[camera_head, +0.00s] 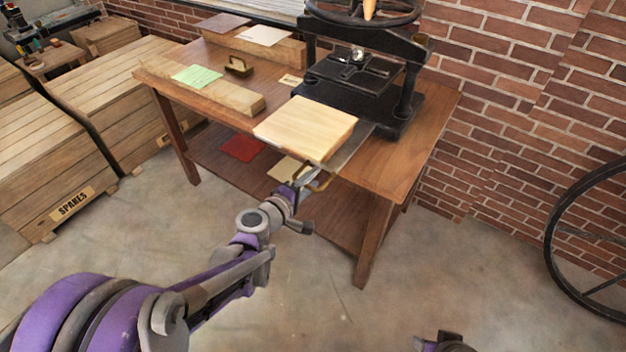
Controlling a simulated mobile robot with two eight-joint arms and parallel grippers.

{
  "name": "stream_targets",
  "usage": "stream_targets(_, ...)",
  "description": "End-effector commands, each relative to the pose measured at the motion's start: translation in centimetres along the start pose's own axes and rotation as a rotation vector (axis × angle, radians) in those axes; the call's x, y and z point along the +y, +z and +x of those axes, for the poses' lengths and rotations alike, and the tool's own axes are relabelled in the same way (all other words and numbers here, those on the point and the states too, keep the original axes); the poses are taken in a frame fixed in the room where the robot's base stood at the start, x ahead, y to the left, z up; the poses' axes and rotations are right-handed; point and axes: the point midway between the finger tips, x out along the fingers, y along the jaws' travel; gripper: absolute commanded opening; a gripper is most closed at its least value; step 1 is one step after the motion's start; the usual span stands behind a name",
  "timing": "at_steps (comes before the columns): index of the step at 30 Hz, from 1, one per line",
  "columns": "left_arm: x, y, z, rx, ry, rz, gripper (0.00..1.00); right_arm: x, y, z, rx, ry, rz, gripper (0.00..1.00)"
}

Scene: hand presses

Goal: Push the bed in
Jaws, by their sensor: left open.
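The black hand press (362,70) stands at the back right of the wooden table. Its flat grey bed (352,148) sticks out toward me past the table's front edge. A pale wooden board (306,127) lies on the bed and covers most of it. A brass-coloured handle (322,183) shows at the bed's near end. My left gripper (312,178) is open at this handle, just below the board's near edge. I cannot tell whether it touches the handle. A small part of my right arm shows at the bottom edge; its fingers are not visible.
The table (400,170) also bears a long wooden block (230,96), a green paper (197,76) and a brass stamp-like piece (238,66). A lower shelf holds a red sheet (242,148). Wooden crates (60,150) stand left; a spoked wheel (590,240) leans right. The front floor is clear.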

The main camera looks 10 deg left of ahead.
Motion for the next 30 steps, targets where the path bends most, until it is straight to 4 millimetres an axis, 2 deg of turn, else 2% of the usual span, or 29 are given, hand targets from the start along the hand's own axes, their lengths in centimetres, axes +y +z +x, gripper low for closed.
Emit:
stream_targets(3, -0.02, 0.06, 0.63, -0.001, 0.000, 0.000, 0.45, 0.00, 0.04, 0.09, 0.000, 0.000, 0.000, 0.50)
stream_targets(11, 0.01, 0.06, 0.71, -0.001, 0.000, 0.001, 0.45, 0.00, 0.04, 0.08, 0.000, 0.000, 0.000, 0.50)
stream_targets(18, 0.01, 0.05, 0.69, -0.001, 0.000, 0.001, 0.03, 0.00, 0.04, 0.08, 0.000, 0.000, 0.000, 0.50)
stream_targets(19, 0.00, 0.05, 0.69, -0.001, 0.000, 0.001, 0.00, 0.00, 0.04, 0.08, 0.000, 0.000, 0.000, 0.50)
stream_targets(30, 0.00, 0.05, 0.68, -0.001, 0.000, 0.001, 0.00, 0.00, 0.03, 0.08, 0.000, 0.000, 0.000, 0.50)
